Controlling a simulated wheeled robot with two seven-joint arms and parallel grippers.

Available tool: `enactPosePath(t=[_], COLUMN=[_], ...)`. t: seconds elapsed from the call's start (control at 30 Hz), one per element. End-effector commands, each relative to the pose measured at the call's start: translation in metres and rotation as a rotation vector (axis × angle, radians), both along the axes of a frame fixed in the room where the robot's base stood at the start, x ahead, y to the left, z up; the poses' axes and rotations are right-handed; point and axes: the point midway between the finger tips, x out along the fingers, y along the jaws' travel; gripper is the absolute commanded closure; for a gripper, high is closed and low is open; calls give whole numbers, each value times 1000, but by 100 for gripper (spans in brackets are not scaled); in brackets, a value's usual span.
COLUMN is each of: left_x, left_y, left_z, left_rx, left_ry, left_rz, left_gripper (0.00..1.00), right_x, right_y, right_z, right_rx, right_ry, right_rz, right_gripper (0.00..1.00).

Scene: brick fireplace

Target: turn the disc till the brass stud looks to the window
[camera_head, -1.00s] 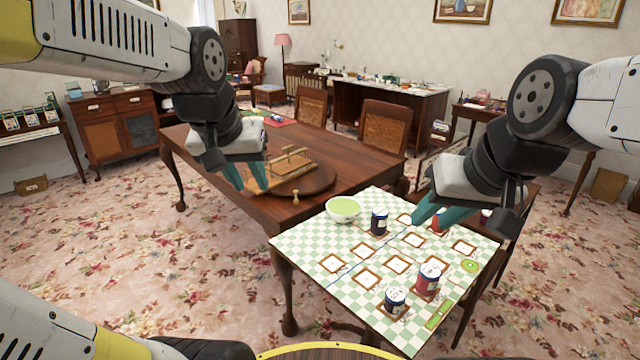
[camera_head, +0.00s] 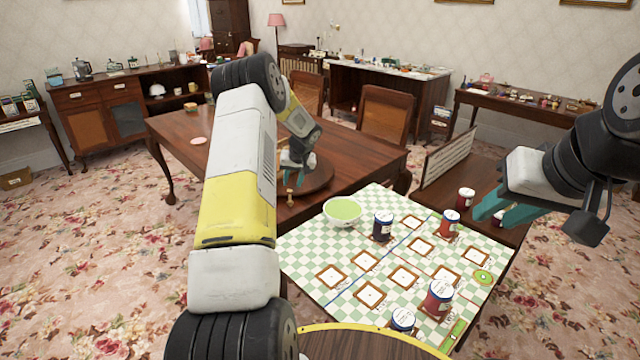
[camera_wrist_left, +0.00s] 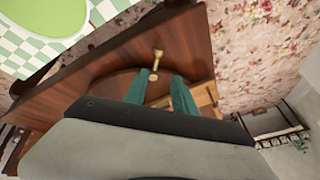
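The round wooden disc (camera_head: 319,179) lies on the brown table (camera_head: 365,160), partly hidden by my left arm. The brass stud (camera_head: 290,191) stands at its near edge, toward me; it also shows in the left wrist view (camera_wrist_left: 156,59), at the rim of the disc (camera_wrist_left: 112,85). My left gripper (camera_head: 294,168) points down over the disc, behind the stud. In the wrist view its two teal fingers (camera_wrist_left: 160,79) are apart, with light wooden bars (camera_wrist_left: 207,96) beside them. Contact with the bars cannot be told. My right gripper (camera_head: 506,212) is open and empty at the right.
A small checkered table (camera_head: 325,255) at the near right holds a green bowl (camera_head: 343,211) and several jars. Chairs (camera_head: 385,115) stand behind the brown table. A pale, window-like strip (camera_head: 199,16) shows at the top left.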

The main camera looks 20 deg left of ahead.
Motion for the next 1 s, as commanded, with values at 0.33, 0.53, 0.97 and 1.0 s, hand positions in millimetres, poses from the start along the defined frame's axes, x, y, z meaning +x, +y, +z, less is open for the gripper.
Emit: enactPosePath(t=[0.33, 0.53, 0.97, 1.0], left_x=[12, 21, 28, 28], left_y=[14, 24, 31, 31], left_z=[-46, -75, -93, -93], left_rx=[2, 1, 2, 2], left_ry=[4, 3, 2, 2], left_rz=[16, 16, 14, 14], left_gripper=[68, 68, 68, 68], right_x=[0, 0, 0, 0], right_y=[0, 0, 0, 0], right_z=[0, 0, 0, 0], right_rx=[0, 0, 0, 0], right_ry=[0, 0, 0, 0], right_rz=[0, 0, 0, 0], right_gripper=[67, 67, 67, 67])
